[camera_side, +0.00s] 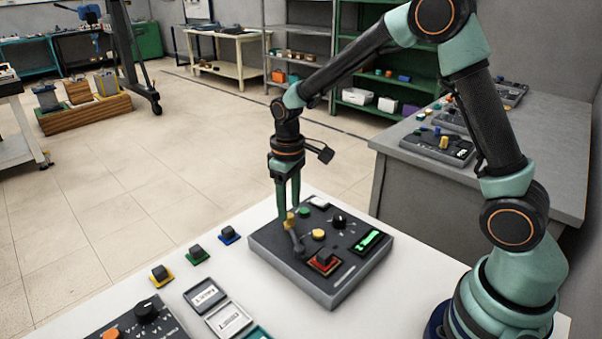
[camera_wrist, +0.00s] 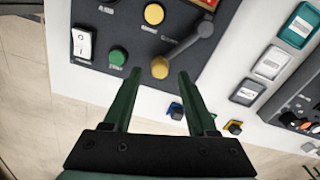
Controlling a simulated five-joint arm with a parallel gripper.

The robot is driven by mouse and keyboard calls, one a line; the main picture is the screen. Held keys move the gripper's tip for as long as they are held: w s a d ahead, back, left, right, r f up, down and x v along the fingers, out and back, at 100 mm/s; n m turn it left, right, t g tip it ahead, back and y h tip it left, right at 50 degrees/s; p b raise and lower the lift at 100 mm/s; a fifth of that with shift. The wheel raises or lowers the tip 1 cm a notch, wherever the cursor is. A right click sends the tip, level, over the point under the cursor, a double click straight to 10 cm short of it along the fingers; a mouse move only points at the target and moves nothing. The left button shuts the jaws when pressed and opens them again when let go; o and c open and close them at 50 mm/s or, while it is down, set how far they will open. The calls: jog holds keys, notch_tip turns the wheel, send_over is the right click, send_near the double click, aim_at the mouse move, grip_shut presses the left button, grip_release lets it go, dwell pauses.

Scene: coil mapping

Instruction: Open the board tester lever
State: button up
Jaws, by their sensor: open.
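The board tester (camera_side: 275,262) is a dark grey box on the white table. Its lever (camera_side: 297,243) is a grey arm with a yellow knob (camera_side: 290,220) at its end, at the tester's left side in the side view. In the wrist view the lever (camera_wrist: 187,45) slants from a round grey pivot down to the yellow knob (camera_wrist: 160,67). My gripper (camera_side: 288,212) points down at the knob and is open. In the wrist view its fingertips (camera_wrist: 159,75) are on either side of the knob, with gaps visible. I cannot tell whether either finger touches it.
The tester also carries a green button (camera_wrist: 117,57), a white rocker switch (camera_wrist: 82,42), a second yellow button (camera_side: 318,234), a black knob (camera_side: 339,221) and a red-framed switch (camera_side: 324,261). Small coloured blocks (camera_side: 196,253), labelled trays (camera_side: 204,296) and another panel (camera_side: 140,322) lie left of it.

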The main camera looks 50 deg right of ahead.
aim_at(291, 214)
jog(key=shift+f, duration=1.95)
grip_shut()
jog(key=shift+d, duration=0.1)
jog(key=shift+s, duration=0.1)
